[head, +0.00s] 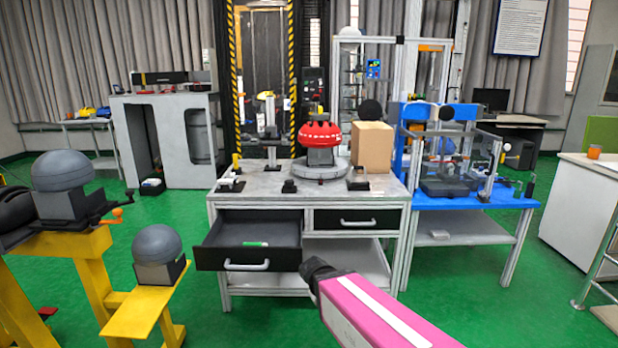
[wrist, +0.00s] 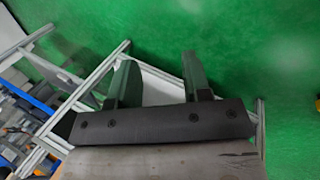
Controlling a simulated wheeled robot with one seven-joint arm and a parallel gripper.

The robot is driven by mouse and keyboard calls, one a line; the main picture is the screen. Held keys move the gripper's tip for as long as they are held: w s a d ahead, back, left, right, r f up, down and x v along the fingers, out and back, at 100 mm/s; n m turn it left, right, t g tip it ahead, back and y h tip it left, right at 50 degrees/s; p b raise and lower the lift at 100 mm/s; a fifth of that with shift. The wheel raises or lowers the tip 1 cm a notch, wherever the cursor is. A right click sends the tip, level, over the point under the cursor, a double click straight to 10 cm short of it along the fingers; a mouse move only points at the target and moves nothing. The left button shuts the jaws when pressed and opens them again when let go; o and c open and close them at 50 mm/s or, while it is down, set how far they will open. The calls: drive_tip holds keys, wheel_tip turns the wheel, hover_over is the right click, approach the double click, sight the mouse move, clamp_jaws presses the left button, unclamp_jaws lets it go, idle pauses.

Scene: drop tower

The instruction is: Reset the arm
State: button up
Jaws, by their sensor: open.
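My gripper shows in the wrist view (wrist: 160,78) with its two dark fingers spread apart and nothing between them. Green floor and part of a metal table frame lie behind the fingers. In the head view my pink and white arm reaches in from the lower right. Its dark end (head: 318,270) is in front of the workbench (head: 350,186), just right of the open left drawer (head: 246,262). The fingers cannot be made out in the head view. A green marker-like item (head: 256,244) lies in the open drawer.
The right drawer (head: 357,220) is shut. A red-topped device (head: 320,135) and a cardboard box (head: 371,147) stand on the bench. A blue table (head: 470,198) stands to the right. Yellow stands (head: 135,310) with grey domes are at left.

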drive_tip(key=d+m+g+y, duration=0.1)
drive_tip(key=d+m+y, duration=0.3)
drive_tip(key=d, duration=0.7)
drive_tip(key=shift+s+r+y, duration=0.15)
drive_tip(key=shift+r+y, duration=0.15)
drive_tip(key=shift+r, duration=0.1)
